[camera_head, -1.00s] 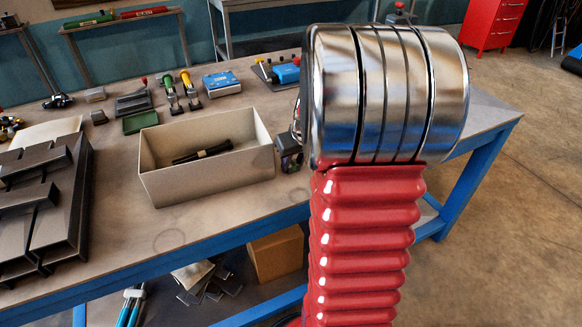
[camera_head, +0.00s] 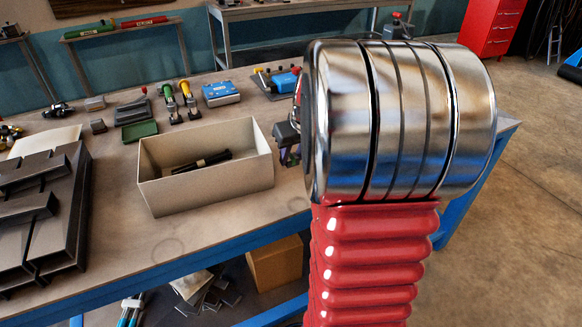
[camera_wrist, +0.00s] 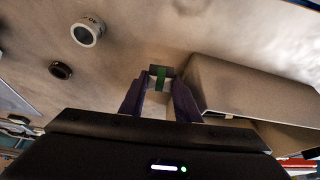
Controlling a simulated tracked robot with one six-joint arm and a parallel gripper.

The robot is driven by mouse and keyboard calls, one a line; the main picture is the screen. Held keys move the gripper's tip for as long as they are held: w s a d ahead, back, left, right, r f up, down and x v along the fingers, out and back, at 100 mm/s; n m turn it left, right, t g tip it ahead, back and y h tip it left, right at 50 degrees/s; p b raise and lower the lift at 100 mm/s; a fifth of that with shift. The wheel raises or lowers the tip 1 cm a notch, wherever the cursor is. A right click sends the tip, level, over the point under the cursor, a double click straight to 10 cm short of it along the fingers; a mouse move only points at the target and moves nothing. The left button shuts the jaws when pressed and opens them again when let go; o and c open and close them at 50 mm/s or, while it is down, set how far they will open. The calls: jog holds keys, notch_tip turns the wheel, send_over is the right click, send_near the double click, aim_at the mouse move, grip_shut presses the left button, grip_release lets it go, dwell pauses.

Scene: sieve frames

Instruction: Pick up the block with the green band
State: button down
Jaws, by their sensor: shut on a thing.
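In the wrist view, the block with the green band (camera_wrist: 161,76) is grey-dark with a green stripe across it. It sits between the purple fingers of my gripper (camera_wrist: 157,92), which is shut on it. Whether the block touches the table cannot be told. In the head view, part of my gripper (camera_head: 288,150) shows just right of the pale bin, beside my arm's silver joint. The joint hides most of it, and the block cannot be made out there.
The pale open bin (camera_head: 207,190) holds dark rods and stands close beside my gripper; its wall also shows in the wrist view (camera_wrist: 250,88). A pale ring (camera_wrist: 87,32) and a dark ring (camera_wrist: 61,70) lie on the table. Dark metal frames (camera_head: 40,215) fill the table's left.

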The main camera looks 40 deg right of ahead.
aim_at(293, 158)
notch_tip(293, 158, up, 4)
jog(key=shift+r, duration=0.1)
dwell(0.7)
